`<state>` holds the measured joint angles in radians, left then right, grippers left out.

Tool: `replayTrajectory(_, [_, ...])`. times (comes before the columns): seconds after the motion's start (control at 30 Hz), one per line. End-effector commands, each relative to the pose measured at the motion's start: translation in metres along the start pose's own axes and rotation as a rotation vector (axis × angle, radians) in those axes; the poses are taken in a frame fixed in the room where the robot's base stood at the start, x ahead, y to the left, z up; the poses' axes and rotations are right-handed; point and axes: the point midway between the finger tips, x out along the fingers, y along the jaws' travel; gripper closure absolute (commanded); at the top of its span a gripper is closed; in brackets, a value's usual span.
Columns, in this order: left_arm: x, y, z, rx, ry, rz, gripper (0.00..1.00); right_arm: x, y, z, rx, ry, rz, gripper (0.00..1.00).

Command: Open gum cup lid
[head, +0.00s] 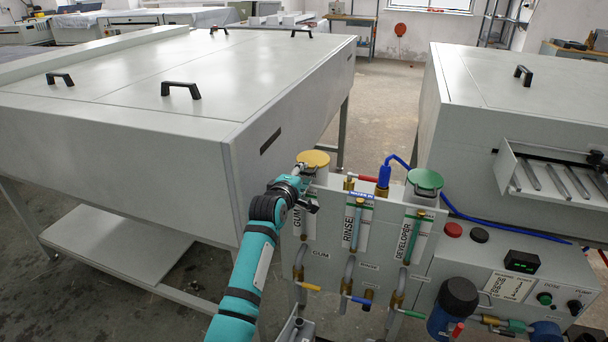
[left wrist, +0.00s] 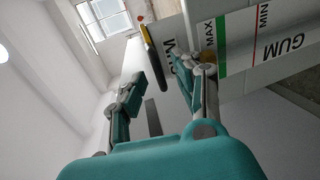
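The gum cup's yellow round lid (head: 313,158) lies flat on top of the gum cup (head: 306,215), which looks closed. The cup has a GUM label and stands at the left of a grey panel. My left gripper (head: 307,188) is at the cup's upper left side, just below the lid. In the left wrist view my left gripper (left wrist: 168,82) has its fingers apart with nothing held between them. The lid's yellow and dark edge (left wrist: 148,45) shows beyond the fingertips there. Contact with the lid cannot be told. My right gripper is not in view.
A large grey processor cabinet (head: 170,90) stands close at the left of my arm. Hoses and coloured valves (head: 360,299) are below the cups.

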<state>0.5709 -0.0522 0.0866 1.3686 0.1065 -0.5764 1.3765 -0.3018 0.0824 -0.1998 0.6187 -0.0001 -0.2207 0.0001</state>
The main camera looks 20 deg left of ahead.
Motion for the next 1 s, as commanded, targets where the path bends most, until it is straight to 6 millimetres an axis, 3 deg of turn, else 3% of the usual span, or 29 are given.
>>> replayTrajectory(0.2, [0.017, 0.0, 0.0, 0.0, 0.0, -0.001, 0.68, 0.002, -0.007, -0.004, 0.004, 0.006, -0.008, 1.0])
replayTrajectory(0.53, [0.02, 0.0, 0.0, 0.0, 0.0, 0.0, 0.68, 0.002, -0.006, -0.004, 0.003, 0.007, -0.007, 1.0])
replayTrajectory(0.8, [0.02, 0.0, 0.0, 0.0, 0.0, -0.001, 1.0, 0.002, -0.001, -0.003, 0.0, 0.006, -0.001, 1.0])
replayTrajectory(1.0, [0.02, 0.0, 0.0, 0.0, 0.0, 0.0, 1.0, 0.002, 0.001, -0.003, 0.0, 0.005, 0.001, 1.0])
